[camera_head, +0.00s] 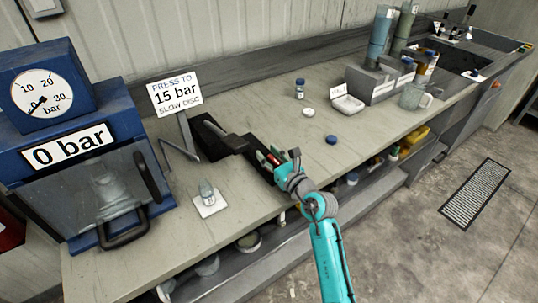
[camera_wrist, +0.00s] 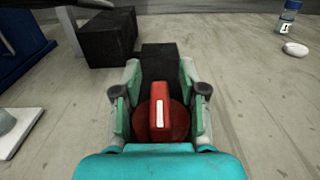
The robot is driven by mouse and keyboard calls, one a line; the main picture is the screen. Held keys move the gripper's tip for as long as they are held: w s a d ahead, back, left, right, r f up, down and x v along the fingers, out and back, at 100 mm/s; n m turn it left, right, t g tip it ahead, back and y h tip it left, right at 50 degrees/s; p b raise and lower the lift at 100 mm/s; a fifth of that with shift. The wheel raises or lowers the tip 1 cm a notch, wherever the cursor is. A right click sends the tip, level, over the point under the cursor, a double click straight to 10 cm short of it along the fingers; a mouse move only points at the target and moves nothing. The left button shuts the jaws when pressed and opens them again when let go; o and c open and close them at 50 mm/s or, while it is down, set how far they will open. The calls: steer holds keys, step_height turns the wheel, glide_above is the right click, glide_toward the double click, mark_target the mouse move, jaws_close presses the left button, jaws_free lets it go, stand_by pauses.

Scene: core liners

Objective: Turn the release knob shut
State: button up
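The red release knob (camera_wrist: 160,118) with a white line on its grip bar sits at the near end of a black pump body (camera_wrist: 160,62). In the wrist view the bar points nearly straight away from me. My gripper (camera_wrist: 160,108) is open, with one green-padded finger on each side of the knob and visible gaps beside the bar. In the head view my gripper (camera_head: 279,168) is at the near end of the black pump (camera_head: 222,138), and the knob is mostly hidden by it.
A blue press (camera_head: 85,130) with a dial and a "0 bar" display stands at left. A "15 bar" sign (camera_head: 175,95) stands behind the pump. A white pad with a small object (camera_head: 209,203) lies near the front. A blue cap (camera_head: 331,139) and a rack (camera_head: 378,80) are at right.

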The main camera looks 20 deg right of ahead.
steer(key=shift+s, duration=0.1)
steer(key=v, duration=1.2)
steer(key=shift+s+a+f, duration=0.15)
steer(key=shift+s+a, duration=0.05)
steer(key=s+a+f+m+t+y, duration=0.1)
steer(key=s+a+f+m, duration=0.15)
steer(key=s+m, duration=0.65)
steer(key=s+a+f+m+t, duration=0.1)
steer(key=s+a+m, duration=0.4)
steer(key=s, duration=0.6)
steer(key=s+d+f+m+g+h, duration=0.2)
steer(key=s+m+h, duration=0.1)
steer(key=s+m, duration=0.9)
steer(key=s+d+f+m+g+h, duration=0.2)
steer(key=s+d+m+h, duration=0.1)
steer(key=s+m, duration=0.9)
steer(key=shift+m, duration=0.7)
